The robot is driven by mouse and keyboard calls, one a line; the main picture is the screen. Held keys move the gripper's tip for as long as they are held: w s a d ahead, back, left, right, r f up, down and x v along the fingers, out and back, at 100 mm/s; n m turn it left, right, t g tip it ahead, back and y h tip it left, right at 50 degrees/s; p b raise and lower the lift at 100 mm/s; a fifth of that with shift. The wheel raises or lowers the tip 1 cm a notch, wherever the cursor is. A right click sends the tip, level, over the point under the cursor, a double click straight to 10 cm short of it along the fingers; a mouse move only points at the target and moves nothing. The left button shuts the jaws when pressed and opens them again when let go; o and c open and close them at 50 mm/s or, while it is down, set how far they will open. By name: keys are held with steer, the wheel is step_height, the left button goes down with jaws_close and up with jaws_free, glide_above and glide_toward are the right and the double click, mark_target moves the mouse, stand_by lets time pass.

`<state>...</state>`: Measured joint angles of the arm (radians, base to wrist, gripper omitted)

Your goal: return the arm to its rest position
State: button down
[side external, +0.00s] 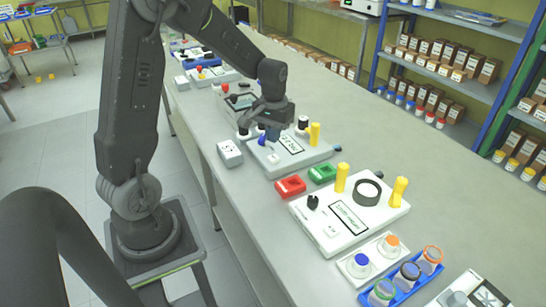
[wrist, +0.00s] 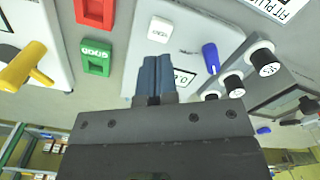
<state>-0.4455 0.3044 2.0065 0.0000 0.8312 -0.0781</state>
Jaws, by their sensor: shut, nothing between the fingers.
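My gripper (side external: 268,133) is over the middle white device (side external: 310,155) on the bench, close above its left part. In the wrist view its two blue fingers (wrist: 153,75) are together with nothing between them. The gripper hides part of that device in the side external view. A blue knob (wrist: 211,58) stands beside the fingers in the wrist view, apart from them. My arm is stretched out from its base over the bench.
A red block (side external: 290,186) and a green block (side external: 322,173) lie in front of that device. A white device with yellow knobs (side external: 345,215), a blue rack of jars (side external: 408,280) and a small white box (side external: 229,153) are nearby. The bench's right side is mostly clear.

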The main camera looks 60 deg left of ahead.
steer(key=shift+r, duration=0.4)
steer(key=shift+d+r, duration=0.2)
steer(key=shift+r, duration=0.05)
steer(key=s+d+r+m+t, duration=0.5)
steer(key=s+d+r, duration=0.8)
steer(key=s+d, duration=0.3)
steer(key=shift+d+m+t, duration=0.2)
steer(key=shift+m+t, duration=0.1)
steer(key=shift+m, duration=0.2)
steer(key=c, duration=1.9)
jaws_free()
steer(key=shift+w, duration=0.1)
